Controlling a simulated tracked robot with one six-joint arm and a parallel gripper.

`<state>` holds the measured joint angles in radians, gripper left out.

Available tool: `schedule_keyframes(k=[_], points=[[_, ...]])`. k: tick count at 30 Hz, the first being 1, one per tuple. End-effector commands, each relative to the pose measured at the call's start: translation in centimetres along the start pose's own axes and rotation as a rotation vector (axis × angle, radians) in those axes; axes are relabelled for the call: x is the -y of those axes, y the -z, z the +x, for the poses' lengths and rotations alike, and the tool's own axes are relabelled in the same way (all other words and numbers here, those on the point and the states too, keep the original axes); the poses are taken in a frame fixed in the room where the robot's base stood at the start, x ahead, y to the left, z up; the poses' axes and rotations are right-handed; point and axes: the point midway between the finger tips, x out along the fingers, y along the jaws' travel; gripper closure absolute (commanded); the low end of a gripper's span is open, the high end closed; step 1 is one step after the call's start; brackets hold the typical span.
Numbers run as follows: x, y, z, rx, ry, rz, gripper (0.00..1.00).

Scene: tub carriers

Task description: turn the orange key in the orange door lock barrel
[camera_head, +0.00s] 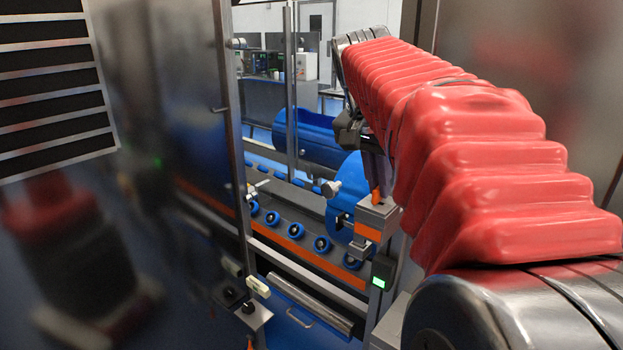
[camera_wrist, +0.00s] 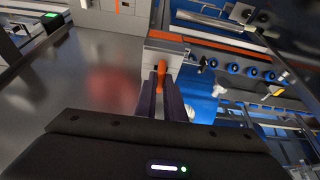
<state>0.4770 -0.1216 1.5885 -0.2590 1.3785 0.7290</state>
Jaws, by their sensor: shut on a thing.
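The orange key (camera_head: 376,195) stands at the top of a grey lock housing (camera_head: 378,213) with an orange band (camera_head: 367,232), on the post right of the conveyor opening. My gripper (camera_head: 374,178) comes down on the key from above and is shut on it. In the wrist view the two dark fingers (camera_wrist: 161,84) flank the orange key (camera_wrist: 161,72), which reaches the grey housing (camera_wrist: 163,46). The key's lower end and the barrel's mouth are hidden, so how deep it sits and its turn angle cannot be told.
A green-lit box (camera_head: 381,277) sits below the housing. Blue rollers (camera_head: 295,230) and a blue tub (camera_head: 346,196) lie behind the opening. A metal panel (camera_head: 165,120) stands at left, and another housing (camera_head: 250,312) at lower left. My red-sleeved arm covers the right.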

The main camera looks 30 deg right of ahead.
Motion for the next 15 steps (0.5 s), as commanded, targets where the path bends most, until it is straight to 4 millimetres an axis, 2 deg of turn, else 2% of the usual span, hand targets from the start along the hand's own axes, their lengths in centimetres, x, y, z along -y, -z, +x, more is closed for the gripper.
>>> schedule_keyframes(k=[8,15], points=[[0.12,-0.02,0.0,0.001,-0.01,0.026,1.0],[0.27,0.03,0.03,0.0,-0.07,0.169,1.0]])
